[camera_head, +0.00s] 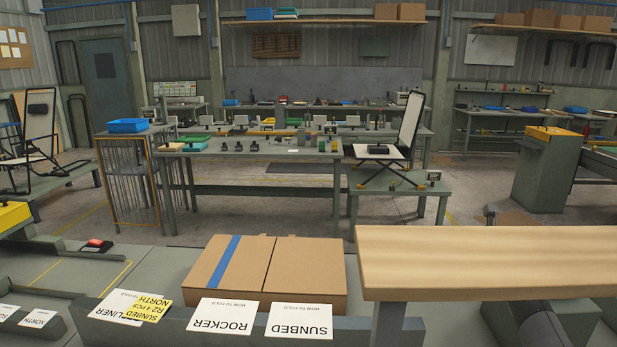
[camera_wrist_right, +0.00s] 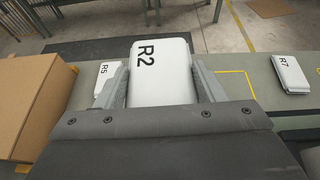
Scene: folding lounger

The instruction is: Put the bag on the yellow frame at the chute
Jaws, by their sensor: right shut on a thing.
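A white bag marked R2 (camera_wrist_right: 160,72) is between the two fingers of my right gripper (camera_wrist_right: 160,85) in the right wrist view. The gripper is shut on its sides, and the bag's lettered face shows. Yellow lines (camera_wrist_right: 239,72) on a grey-green surface are to the right of the bag, part of an outline partly hidden by my gripper. I cannot tell whether this is the frame at the chute. Yellow lines (camera_head: 116,280) also mark the grey surface at the left of the head view. My left gripper is not in view.
White bags R7 (camera_wrist_right: 291,74) and R5 (camera_wrist_right: 106,79) lie on either side of the held bag. A cardboard box (camera_head: 305,270) stands behind labelled cards (camera_head: 222,316). A wooden board (camera_head: 490,262) covers the right front. A dark, red-topped object (camera_head: 97,245) is at left.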

